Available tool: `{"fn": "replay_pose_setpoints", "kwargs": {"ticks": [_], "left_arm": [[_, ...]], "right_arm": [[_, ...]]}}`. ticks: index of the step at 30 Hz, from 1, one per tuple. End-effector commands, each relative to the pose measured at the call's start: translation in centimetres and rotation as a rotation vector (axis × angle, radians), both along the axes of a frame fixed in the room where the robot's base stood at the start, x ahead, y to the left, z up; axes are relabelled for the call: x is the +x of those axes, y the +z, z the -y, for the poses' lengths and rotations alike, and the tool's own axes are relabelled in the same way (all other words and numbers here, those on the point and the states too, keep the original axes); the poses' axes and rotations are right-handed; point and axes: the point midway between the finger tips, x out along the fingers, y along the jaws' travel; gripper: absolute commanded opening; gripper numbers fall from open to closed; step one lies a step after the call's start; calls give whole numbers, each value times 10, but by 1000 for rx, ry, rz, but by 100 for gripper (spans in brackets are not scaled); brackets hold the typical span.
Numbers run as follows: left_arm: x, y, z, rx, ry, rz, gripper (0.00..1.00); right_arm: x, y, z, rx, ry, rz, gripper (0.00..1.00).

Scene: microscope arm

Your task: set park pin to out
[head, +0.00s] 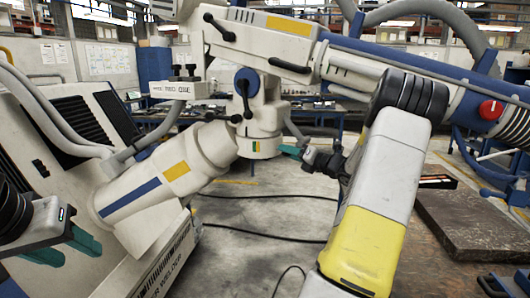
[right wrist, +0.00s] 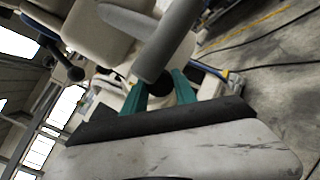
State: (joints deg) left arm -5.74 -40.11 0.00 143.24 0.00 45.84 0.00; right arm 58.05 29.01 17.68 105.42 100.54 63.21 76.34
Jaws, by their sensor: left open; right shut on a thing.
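The white microscope arm (head: 265,45) stands in front of me, with a column head (head: 262,120) hanging from it that bears a small green, yellow and red label. My right gripper (head: 290,151) is at the right side of this head, low down, near the label. My left gripper (head: 65,250) is open and empty at the lower left.
A white cabinet-like base (head: 75,130) with black vents stands at the left. Black lever handles (head: 220,27) stick out from the arm. A dark, thick slab (head: 475,225) lies at the right. Cables run over the open floor (head: 255,220).

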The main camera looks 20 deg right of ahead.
Motion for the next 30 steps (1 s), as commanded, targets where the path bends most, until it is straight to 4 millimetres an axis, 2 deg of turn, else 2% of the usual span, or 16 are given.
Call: {"fn": "replay_pose_setpoints", "kwargs": {"ticks": [3,4,7,19,30], "left_arm": [[0,0,0,0,0,0,47],[0,0,0,0,0,0,47],[0,0,0,0,0,0,47],[0,0,0,0,0,0,47],[0,0,0,0,0,0,47]], "right_arm": [[0,-1,0,1,-1,-1,0],[0,-1,0,1,-1,-1,36],[1,0,0,1,-1,-1,55],[-5,0,2,0,-1,0,56],[-59,0,24,-2,-2,-1,56]]}}
